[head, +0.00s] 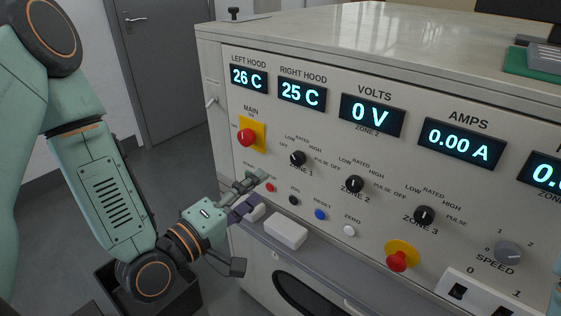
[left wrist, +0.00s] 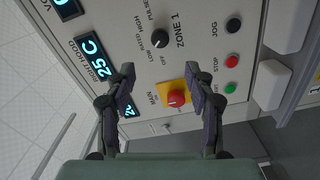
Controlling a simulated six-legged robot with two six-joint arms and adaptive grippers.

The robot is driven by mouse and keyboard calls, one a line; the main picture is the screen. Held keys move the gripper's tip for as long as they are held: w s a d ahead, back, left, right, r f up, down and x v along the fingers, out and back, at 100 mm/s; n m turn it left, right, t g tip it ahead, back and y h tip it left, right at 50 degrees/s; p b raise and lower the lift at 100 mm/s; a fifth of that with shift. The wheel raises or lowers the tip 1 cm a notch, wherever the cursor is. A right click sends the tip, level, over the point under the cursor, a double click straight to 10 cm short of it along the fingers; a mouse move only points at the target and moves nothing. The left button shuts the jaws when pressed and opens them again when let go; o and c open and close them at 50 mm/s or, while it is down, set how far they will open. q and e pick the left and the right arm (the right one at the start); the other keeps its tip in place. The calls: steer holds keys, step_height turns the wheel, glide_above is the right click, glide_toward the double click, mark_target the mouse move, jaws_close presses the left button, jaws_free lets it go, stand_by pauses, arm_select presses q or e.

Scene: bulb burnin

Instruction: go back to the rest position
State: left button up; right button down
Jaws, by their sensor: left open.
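My left gripper (head: 258,194) is open in front of the lower left of the control panel (head: 320,135), near the red stop button (head: 270,187). Nothing shows between its fingers. In the left wrist view its fingers (left wrist: 160,80) spread either side of the red main switch (left wrist: 176,98) on its yellow plate, apart from it as far as I can tell. The main switch also shows in the head view (head: 246,138), above the gripper. The green start button (left wrist: 229,88) shows in the left wrist view; the gripper seems to hide it in the head view. My right gripper is out of view.
The panel carries zone knobs (head: 354,184), a blue reset button (head: 320,214) and a red emergency button (head: 397,261). A ledge with a white block (head: 286,231) juts out below. A dark open bin (head: 180,290) stands below my left arm. Open floor lies left.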

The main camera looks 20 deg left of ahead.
arm_select(q)
steer(key=s+f+m+g+y, duration=0.2)
steer(key=s+f+m+g, duration=0.15)
steer(key=f, duration=0.45)
steer(key=s+f+m+g+y, duration=0.1)
steer(key=s+f+m+g, duration=0.15)
steer(key=f+g, duration=0.35)
steer(key=s+a+f+m+g+y, duration=0.1)
steer(key=s+f+m+g, duration=0.1)
steer(key=s+f, duration=0.5)
steer(key=s+a+f+m+g+y, duration=0.1)
steer(key=s+f+g, duration=0.4)
steer(key=s, duration=0.9)
steer(key=shift+a+f+m+y, duration=0.15)
steer(key=shift+f+m+y, duration=0.45)
steer(key=shift+f+m, duration=0.35)
steer(key=shift+g, duration=0.25)
